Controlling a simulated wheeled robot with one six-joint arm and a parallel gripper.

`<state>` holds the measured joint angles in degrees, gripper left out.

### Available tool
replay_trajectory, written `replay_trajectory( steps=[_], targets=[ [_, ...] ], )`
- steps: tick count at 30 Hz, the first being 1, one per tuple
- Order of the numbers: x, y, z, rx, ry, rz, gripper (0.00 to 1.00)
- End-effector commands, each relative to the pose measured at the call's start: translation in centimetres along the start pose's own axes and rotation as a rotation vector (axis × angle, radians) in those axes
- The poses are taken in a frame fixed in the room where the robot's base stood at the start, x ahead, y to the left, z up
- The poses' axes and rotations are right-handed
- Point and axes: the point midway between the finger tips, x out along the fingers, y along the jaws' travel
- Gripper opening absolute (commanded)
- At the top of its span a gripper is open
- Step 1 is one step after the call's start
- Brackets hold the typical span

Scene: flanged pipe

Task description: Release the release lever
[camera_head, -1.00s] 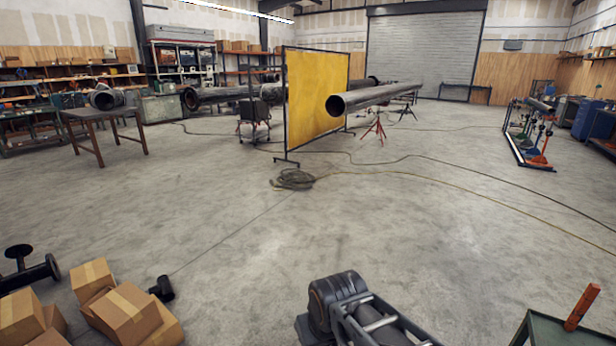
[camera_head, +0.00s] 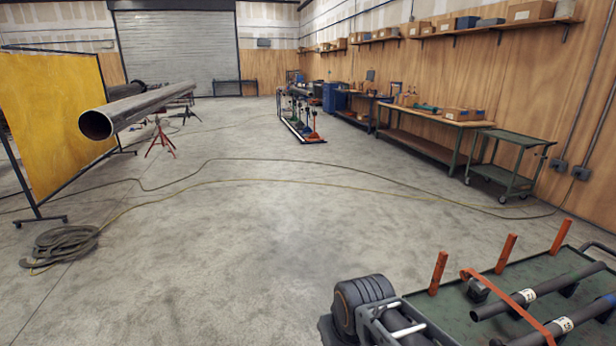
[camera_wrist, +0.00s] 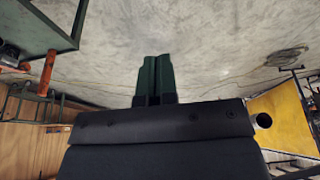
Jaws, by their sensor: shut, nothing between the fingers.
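A dark ratchet buckle (camera_head: 478,290) sits on an orange strap (camera_head: 525,318) at the lower right of the head view. The strap runs over dark pipes (camera_head: 540,292) lying on a green cart (camera_head: 455,312). I cannot make out the release lever itself. My gripper (camera_wrist: 155,58) shows in the wrist view with its two dark green fingers together and empty, over bare floor and apart from the cart. In the head view only my folded arm shows, just left of the cart, and it hides part of the cart's near side.
Orange posts (camera_head: 505,254) stand up along the cart's far edge. A coiled hose (camera_head: 62,245) and long cables lie on the floor. A yellow screen (camera_head: 52,125) and a large pipe (camera_head: 135,108) on stands are at left. The middle floor is open.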

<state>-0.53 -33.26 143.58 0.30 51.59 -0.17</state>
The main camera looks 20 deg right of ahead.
Motion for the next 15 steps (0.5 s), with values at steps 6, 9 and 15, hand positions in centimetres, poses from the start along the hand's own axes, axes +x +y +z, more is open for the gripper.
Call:
replay_trajectory(
  steps=[6,9,15],
  targets=[
    [0.0,0.0,0.0,0.000,0.000,0.000,0.00],
    [0.0,0.0,0.0,0.000,0.000,0.000,0.00],
    [2.1,1.8,0.5,0.014,-0.086,0.066,0.00]
  ],
)
